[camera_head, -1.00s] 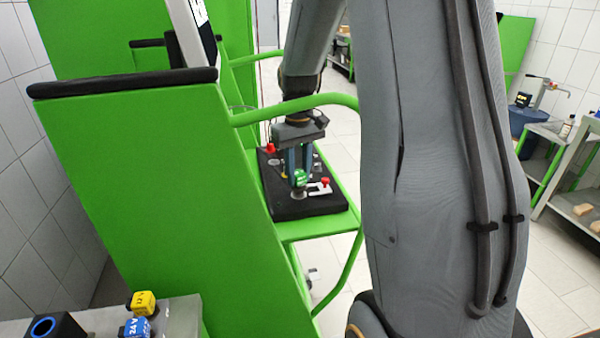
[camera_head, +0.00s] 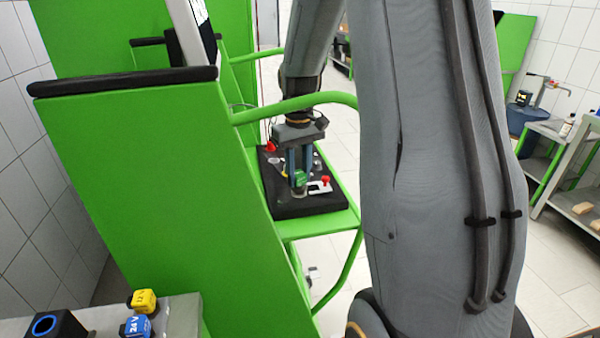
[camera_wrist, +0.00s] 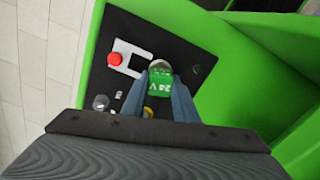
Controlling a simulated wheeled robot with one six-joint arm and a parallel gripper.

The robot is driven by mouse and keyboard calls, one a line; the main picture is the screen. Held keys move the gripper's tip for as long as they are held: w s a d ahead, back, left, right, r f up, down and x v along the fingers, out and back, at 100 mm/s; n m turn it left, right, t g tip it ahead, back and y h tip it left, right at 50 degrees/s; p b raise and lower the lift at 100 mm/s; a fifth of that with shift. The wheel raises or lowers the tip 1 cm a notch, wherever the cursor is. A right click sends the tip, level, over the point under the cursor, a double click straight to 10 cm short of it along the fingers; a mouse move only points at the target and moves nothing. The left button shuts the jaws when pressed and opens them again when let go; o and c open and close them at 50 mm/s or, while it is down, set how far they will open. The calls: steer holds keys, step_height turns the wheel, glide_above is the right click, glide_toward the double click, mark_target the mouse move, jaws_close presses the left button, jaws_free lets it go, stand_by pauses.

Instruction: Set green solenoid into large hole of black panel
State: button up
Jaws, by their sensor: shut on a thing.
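The green solenoid (camera_wrist: 161,80) is held between the fingertips of my gripper (camera_wrist: 162,86), which is shut on it. The solenoid also shows in the head view (camera_head: 301,177), low over the near end of the black panel (camera_head: 290,209). The panel lies on a green shelf and also shows in the wrist view (camera_wrist: 197,47). A round metal-looking part (camera_wrist: 159,65) shows at the far side of the solenoid. The large hole cannot be made out; the solenoid and fingers cover that area, and I cannot tell whether the solenoid touches the panel.
The panel carries a red knob by a white plate (camera_wrist: 132,58), a yellow part (camera_wrist: 148,112), a clear round part (camera_wrist: 101,102) and a small dark hole (camera_wrist: 196,69). A green rail (camera_head: 295,103) runs close to my arm. Yellow (camera_head: 144,301) and blue (camera_head: 136,327) solenoids stand at lower left.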

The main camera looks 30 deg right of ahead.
steer(key=shift+f+b, duration=0.3)
steer(key=shift+f, duration=0.45)
stand_by(0.3)
steer(key=o, duration=1.4)
steer(key=shift+r, duration=0.15)
steer(key=shift+r+p, duration=3.1)
steer(key=shift+r, duration=0.75)
steer(key=shift+w, duration=0.1)
